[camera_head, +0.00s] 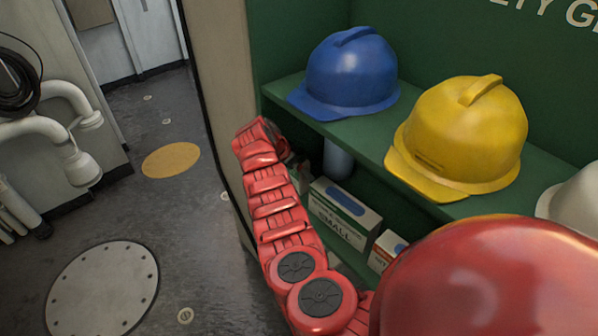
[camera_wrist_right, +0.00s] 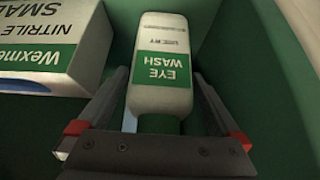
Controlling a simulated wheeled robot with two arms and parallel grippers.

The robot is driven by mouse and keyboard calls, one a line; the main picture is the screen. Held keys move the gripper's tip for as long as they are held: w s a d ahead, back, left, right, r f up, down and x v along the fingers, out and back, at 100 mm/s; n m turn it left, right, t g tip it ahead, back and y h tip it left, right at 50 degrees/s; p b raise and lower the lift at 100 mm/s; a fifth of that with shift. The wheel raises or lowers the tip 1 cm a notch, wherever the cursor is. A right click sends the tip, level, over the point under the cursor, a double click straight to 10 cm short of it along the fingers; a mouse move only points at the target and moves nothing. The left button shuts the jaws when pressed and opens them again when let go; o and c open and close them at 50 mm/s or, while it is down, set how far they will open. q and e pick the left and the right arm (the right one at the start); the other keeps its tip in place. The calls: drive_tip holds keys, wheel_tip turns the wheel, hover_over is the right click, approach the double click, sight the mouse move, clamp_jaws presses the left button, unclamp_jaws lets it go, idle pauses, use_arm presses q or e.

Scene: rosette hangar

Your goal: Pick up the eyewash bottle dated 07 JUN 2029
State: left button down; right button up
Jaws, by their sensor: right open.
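In the right wrist view a white eyewash bottle (camera_wrist_right: 167,100) with a green label reading EYE WASH and a green cap stands between the fingers of my right gripper (camera_wrist_right: 160,82). It appears upside down there. The fingers are open, one on each side; I cannot tell whether they touch it. A "use by" line shows above the green band, but I cannot read a date. In the head view my right arm reaches into the lower shelf, and its gripper is hidden behind the forearm. My left gripper is not in view.
A nitrile glove box (camera_wrist_right: 45,40) is close beside the bottle; a box marked SMALL (camera_head: 343,215) shows in the head view. Above, the green shelf (camera_head: 375,140) carries blue (camera_head: 350,75), yellow (camera_head: 465,135) and white (camera_head: 575,195) helmets. The cabinet side (camera_head: 215,70) stands left of my arm.

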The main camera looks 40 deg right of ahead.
clamp_jaws()
idle(0.4)
drive_tip(key=shift+r, duration=0.1)
